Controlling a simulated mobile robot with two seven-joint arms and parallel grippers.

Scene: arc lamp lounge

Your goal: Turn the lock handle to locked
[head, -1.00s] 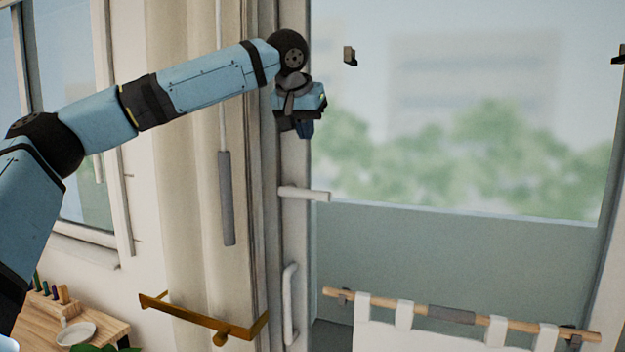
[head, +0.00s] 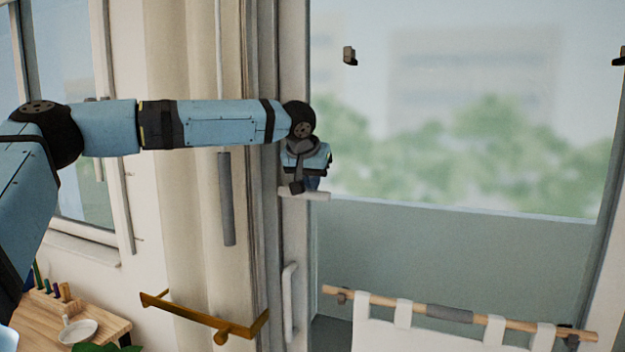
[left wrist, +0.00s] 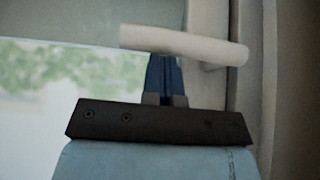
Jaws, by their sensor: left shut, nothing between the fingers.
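The lock handle (head: 316,195) is a short pale lever on the light door frame, lying level and pointing right over the glass in the head view. In the left wrist view the lock handle (left wrist: 185,44) spans the upper middle as a pale bar, just beyond the fingertips. My left gripper (head: 312,184) is at the lever from above, its blue fingers (left wrist: 164,76) shut together with nothing between them. The fingertips are at or very near the lever; I cannot tell whether they touch. My right gripper is in neither view.
A white vertical pull handle (head: 289,302) is below the lever on the door frame. A beige curtain (head: 185,220) with a grey wand (head: 226,198) hangs to the left. A brass holdback (head: 205,318) juts out lower down. A wooden rail with white cloth (head: 470,318) crosses at lower right.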

